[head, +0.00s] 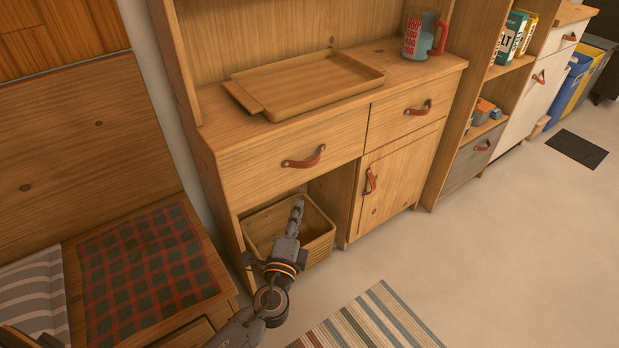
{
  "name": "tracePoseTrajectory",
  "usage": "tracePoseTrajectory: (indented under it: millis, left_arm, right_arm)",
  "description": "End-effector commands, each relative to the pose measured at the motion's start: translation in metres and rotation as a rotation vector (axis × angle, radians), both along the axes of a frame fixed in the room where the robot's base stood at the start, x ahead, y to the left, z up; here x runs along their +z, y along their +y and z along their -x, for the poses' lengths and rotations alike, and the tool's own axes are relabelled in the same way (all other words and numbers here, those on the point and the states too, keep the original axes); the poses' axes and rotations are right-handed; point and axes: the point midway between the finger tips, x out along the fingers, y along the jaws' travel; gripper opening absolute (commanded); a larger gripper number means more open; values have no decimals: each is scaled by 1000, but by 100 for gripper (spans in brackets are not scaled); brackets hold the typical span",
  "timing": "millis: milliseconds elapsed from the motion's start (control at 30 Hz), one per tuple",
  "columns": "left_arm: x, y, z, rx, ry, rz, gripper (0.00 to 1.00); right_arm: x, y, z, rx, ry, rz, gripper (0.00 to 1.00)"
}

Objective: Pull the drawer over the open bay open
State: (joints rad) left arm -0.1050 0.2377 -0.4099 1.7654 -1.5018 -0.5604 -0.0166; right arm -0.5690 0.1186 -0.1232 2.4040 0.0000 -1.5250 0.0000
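The drawer over the open bay (260,165) is the left wooden drawer of the cabinet. Its front looks flush with the cabinet, so it appears shut. A brown leather pull (304,158) is fixed across its front. My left gripper (297,205) is below the pull and apart from it, in front of the open bay and over the basket. It shows nearly edge-on, so I cannot tell whether its fingers are open or shut. Nothing is seen held in it. My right gripper is not in view.
A second drawer (390,118) and a door (398,182) are to the right. A tray (300,84) and a mug (420,36) stand on top. A bench (222,268) is at left, a striped rug (375,322) in front.

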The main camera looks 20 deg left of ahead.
Motion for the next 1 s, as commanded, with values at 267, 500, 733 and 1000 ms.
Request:
tracePoseTrajectory:
  millis: [267, 500, 733, 1000]
  left_arm:
    - [29, -3, -10, 0, -82, -46, 20]
    - [36, 2, -55, 0, -82, -45, 20]
    - [40, 7, -102, -1, -79, -45, 20]
    - [43, 11, -132, -2, -77, -44, 20]
  right_arm:
    - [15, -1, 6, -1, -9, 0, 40]
    - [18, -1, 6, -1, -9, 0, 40]
    - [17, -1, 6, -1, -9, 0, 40]
    - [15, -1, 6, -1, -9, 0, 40]
